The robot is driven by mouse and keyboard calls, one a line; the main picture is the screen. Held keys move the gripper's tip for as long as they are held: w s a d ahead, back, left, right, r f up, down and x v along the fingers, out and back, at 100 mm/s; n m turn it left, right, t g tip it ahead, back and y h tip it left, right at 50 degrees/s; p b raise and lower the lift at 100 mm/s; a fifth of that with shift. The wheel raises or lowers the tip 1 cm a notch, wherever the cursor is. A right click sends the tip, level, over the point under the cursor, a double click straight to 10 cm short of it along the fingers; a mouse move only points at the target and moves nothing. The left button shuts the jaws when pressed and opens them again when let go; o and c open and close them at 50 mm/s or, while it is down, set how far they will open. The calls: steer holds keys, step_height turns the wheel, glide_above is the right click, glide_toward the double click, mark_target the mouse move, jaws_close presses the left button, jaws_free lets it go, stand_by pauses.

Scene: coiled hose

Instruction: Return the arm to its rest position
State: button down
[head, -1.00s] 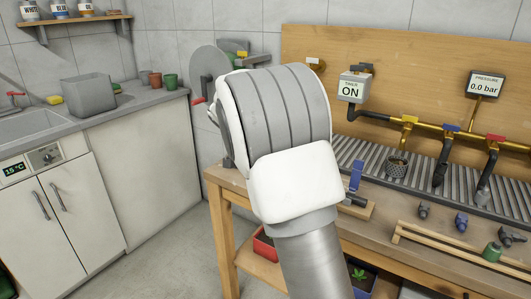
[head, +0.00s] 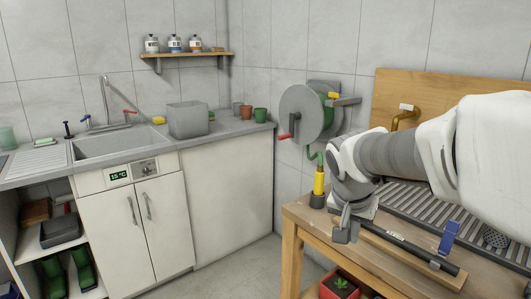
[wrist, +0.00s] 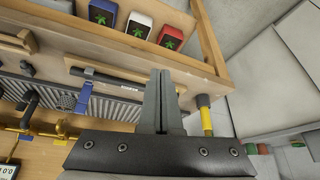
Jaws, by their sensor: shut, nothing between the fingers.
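My gripper (head: 346,226) is above the near left corner of the wooden bench (head: 296,215) in the head view, pointing downward. My arm reaches in from the right and hides part of the bench and the wall board behind it. In the wrist view my gripper's two grey fingers (wrist: 161,100) are together with nothing between them. The coiled hose reel (head: 313,114) is a grey disc on the wall behind my gripper, with a red handle and some green hose at its side.
A black bar (head: 410,246) and a blue clip (head: 448,237) are at the bench front. A sink counter (head: 225,130) stands left, with open floor between. Potted plants (head: 341,284) sit on the lower shelf.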

steer(key=s+a+n+t+y, duration=0.1)
steer(key=s+a+n, duration=0.15)
steer(key=s, duration=0.75)
steer(key=s+a+n+y, duration=0.2)
steer(key=s+n, duration=0.2)
steer(key=s, duration=0.5)
step_height(320, 180, up, 20)
steer(key=p, duration=1.9)
steer(key=shift+s+d+f+p, duration=0.15)
steer(key=shift+d+f+p, duration=0.1)
steer(key=shift+p, duration=0.1)
